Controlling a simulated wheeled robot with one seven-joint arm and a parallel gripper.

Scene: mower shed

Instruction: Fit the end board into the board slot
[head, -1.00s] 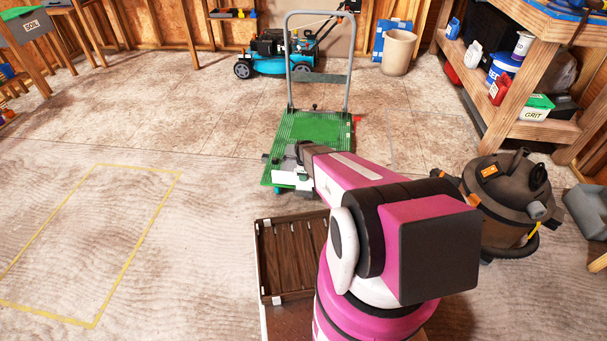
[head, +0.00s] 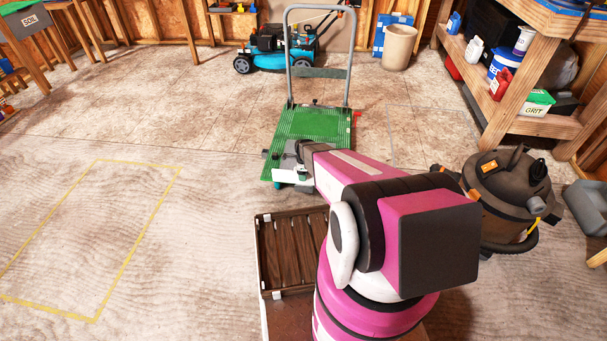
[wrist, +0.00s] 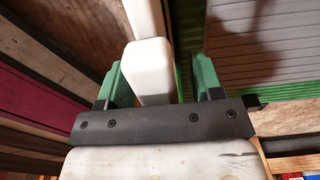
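My gripper (wrist: 160,88) has two green fingers and reaches down at the near end of the green flatbed cart (head: 320,122). A white piece (wrist: 152,70), perhaps the end board, lies between the fingers in the wrist view. It sits close to the left finger, and a gap shows beside the right finger. Whether the fingers grip it is not clear. In the head view, white surfaces (head: 272,172) show around my gripper at the cart's near left corner, partly hidden by my arm. I cannot make out the board slot.
A dark slatted tray (head: 262,255) is beside my arm's base. A shop vacuum (head: 505,200) stands at the right, near wooden shelves (head: 545,125). A blue mower (head: 275,58) stands behind the cart. The floor inside the yellow taped outline (head: 140,255) is clear.

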